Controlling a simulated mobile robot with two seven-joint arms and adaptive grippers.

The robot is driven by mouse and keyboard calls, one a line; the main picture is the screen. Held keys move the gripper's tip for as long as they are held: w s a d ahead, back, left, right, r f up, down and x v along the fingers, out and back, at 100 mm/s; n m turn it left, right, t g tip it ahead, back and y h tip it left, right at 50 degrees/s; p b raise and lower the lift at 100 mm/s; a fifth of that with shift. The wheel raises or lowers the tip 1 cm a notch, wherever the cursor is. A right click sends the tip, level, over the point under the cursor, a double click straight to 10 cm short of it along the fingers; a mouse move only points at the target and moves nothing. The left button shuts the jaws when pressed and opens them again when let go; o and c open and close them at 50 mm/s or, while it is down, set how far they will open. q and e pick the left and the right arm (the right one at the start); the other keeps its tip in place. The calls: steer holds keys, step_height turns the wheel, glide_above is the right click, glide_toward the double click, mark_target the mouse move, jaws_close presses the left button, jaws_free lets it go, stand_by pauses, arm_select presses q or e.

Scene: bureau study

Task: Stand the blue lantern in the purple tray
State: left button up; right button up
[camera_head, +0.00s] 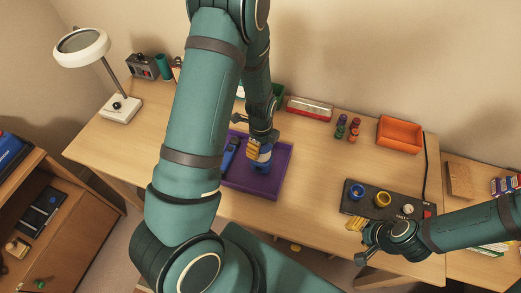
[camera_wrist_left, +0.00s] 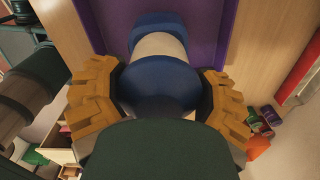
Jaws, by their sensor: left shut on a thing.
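The blue lantern (camera_head: 265,163), with a pale middle band, is over the purple tray (camera_head: 268,190) in the head view. My left gripper (camera_head: 254,150) is shut on it from above. In the left wrist view the lantern (camera_wrist_left: 160,85) fills the space between the yellow fingers of my left gripper (camera_wrist_left: 158,98), and the purple tray (camera_wrist_left: 206,40) lies beyond it. I cannot tell whether the lantern's base touches the tray floor. My right gripper (camera_head: 357,226) is near the desk's front edge at the right; its opening is unclear.
Another blue object (camera_head: 230,154) lies in the tray's left part. A dark board (camera_head: 365,207) with blue and yellow rings is at the right. An orange bin (camera_head: 400,134), small bottles (camera_head: 354,130) and a red-and-white box (camera_head: 309,108) stand at the back. A white lamp (camera_head: 120,108) is at left.

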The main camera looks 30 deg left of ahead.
arm_select(q)
steer(key=shift+f, duration=1.35)
steer(key=o, duration=1.3)
steer(key=shift+r, duration=0.2)
step_height(320, 180, up, 12)
steer(key=shift+f+p, duration=0.1)
steer(key=shift+p, duration=0.35)
